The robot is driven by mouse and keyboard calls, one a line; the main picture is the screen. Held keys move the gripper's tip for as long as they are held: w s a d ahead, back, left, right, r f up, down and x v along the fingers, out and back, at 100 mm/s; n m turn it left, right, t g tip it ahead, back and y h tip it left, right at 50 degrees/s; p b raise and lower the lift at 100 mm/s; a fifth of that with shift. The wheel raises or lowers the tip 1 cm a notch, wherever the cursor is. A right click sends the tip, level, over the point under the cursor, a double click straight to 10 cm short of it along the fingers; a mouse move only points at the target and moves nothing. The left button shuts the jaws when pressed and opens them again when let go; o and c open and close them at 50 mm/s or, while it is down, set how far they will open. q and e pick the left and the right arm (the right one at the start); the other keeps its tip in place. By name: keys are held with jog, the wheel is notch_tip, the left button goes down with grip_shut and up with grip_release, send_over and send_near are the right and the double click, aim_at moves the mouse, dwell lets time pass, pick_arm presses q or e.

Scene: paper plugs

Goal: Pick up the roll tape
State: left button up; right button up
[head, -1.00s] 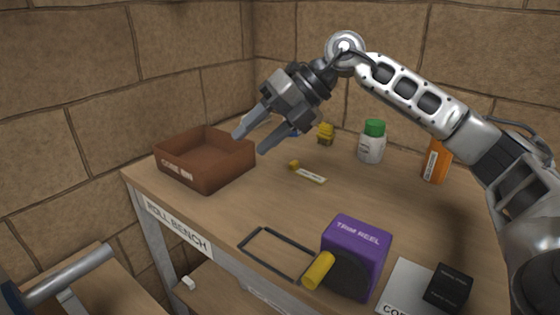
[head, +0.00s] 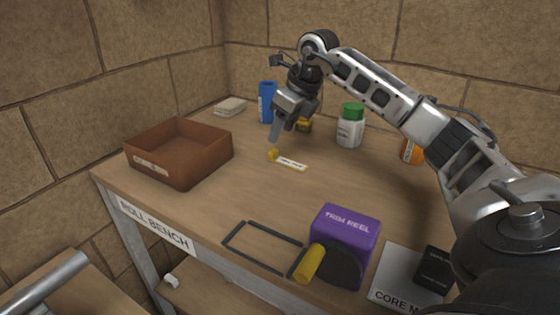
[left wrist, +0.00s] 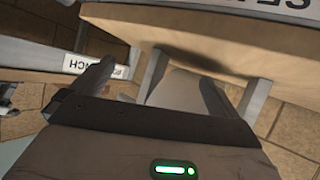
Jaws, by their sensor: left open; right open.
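A small yellow piece (head: 273,154) lies on the bench, with a white label strip (head: 291,163) beside it; the strip's print is too small to read. No thing in view is plainly marked as roll tape. My right gripper (head: 275,137) points down just above and behind the yellow piece, open and empty, seen nearly edge-on. I cannot tell whether it touches the piece. My left gripper (left wrist: 157,72) is open and empty in the left wrist view, low near the bench front.
A brown bin (head: 178,165) stands at left on the bench (head: 215,205). A purple trim reel (head: 345,232) with a yellow handle and a black frame (head: 262,240) are in front. Blue (head: 266,103), green-capped (head: 350,126) and orange (head: 411,151) containers stand behind.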

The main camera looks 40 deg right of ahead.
aim_at(273, 150)
jog(key=shift+d+b+x, duration=0.2)
jog(key=shift+b+x, duration=0.15)
jog(key=shift+x, duration=3.2)
jog(key=shift+w+r, duration=0.1)
jog(key=shift+w, duration=0.05)
jog(key=c, duration=1.1)
